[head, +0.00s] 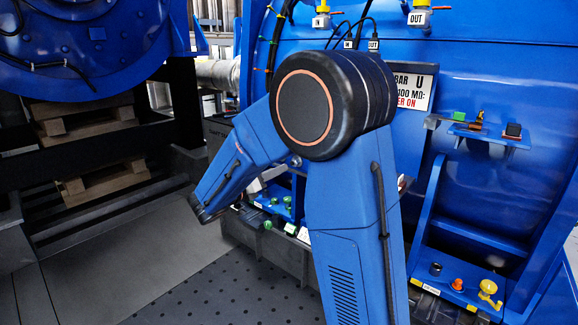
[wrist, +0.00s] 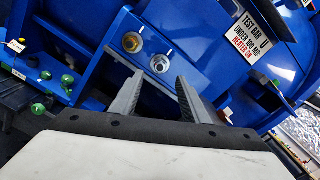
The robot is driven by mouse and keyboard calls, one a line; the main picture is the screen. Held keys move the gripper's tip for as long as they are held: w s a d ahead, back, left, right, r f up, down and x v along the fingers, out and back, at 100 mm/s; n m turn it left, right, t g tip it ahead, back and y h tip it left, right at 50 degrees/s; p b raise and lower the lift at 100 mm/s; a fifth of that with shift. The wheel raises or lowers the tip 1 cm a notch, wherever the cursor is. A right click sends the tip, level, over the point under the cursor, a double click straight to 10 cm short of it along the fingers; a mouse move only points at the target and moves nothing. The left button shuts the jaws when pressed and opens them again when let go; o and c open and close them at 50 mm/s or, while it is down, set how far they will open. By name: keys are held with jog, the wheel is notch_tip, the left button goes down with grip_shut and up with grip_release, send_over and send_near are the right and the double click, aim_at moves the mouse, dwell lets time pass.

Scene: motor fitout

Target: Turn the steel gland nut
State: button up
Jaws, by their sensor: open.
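The steel gland nut (wrist: 160,63) shows in the wrist view as a silvery round fitting on a blue plate (wrist: 180,62). A brass-coloured gland nut (wrist: 131,42) sits beside it, up and to the left. My gripper (wrist: 160,80) is open and empty, its two ridged grey fingers apart. In the picture the steel nut lies just beyond the fingertips, between their lines. It looks apart from both fingers, but the exact gap is hard to tell. In the head view my arm covers this area, and neither the nut nor my gripper shows.
Green knobs (wrist: 42,107) stand on a bracket at the left in the wrist view. A white warning sign (wrist: 250,35) is on the blue housing. In the head view, a shelf with small fittings (head: 483,127) and a lower ledge with a yellow part (head: 489,290) are at the right.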

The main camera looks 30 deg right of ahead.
aim_at(292, 163)
jog(key=x, duration=0.8)
jog(key=c, duration=1.1)
